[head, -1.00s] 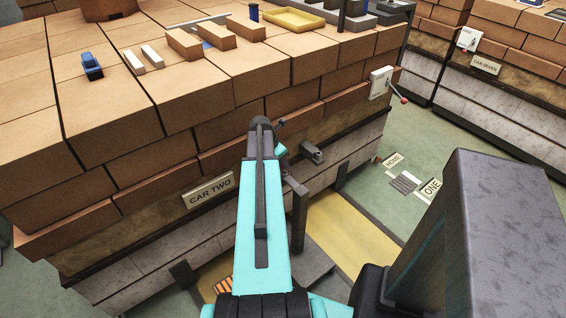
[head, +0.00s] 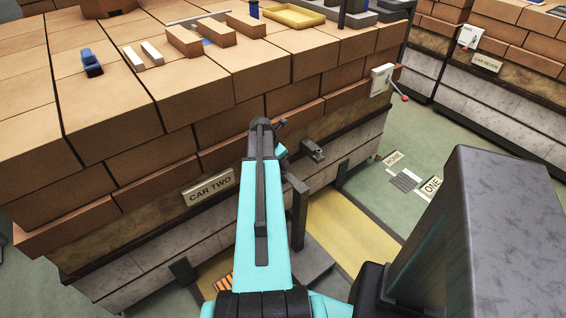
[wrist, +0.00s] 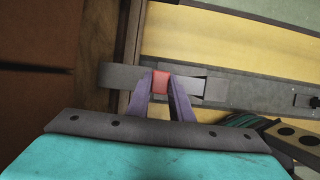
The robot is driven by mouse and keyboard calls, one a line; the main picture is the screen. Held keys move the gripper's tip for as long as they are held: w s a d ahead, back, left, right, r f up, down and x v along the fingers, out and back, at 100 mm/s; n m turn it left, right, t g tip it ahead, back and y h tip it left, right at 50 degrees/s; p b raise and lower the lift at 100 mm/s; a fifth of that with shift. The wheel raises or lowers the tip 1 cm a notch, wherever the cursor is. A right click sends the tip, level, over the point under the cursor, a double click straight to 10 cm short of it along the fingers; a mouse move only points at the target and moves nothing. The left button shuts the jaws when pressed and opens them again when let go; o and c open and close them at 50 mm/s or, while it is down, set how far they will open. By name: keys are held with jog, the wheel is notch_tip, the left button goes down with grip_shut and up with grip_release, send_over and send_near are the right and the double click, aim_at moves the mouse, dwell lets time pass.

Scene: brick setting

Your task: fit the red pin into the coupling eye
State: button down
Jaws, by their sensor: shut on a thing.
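In the wrist view my gripper (wrist: 161,84) has its two purple fingers closed on the red pin (wrist: 161,80). Only a short red block of the pin shows between the fingertips. A grey bar (wrist: 122,76), which looks like the coupling, runs across behind the pin and fingers. The eye itself is hidden, and I cannot tell whether the pin is above it or in it. In the head view my turquoise arm reaches toward the side of car two and hides the pin and most of the gripper. A grey fitting (head: 314,151) juts from the car's side there.
The brick-topped car two bears a sign (head: 208,189) and a white switch box with a red-tipped lever (head: 404,98). A blue object (head: 91,63) and a yellow tray (head: 294,17) lie on top. A dark post (head: 300,215) stands close right of my arm.

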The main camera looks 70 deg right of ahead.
jog(key=shift+f, duration=0.4)
jog(key=c, duration=1.5)
grip_release()
jog(key=shift+r, duration=0.15)
jog(key=shift+b+v, duration=0.6)
jog(key=shift+v, duration=6.2)
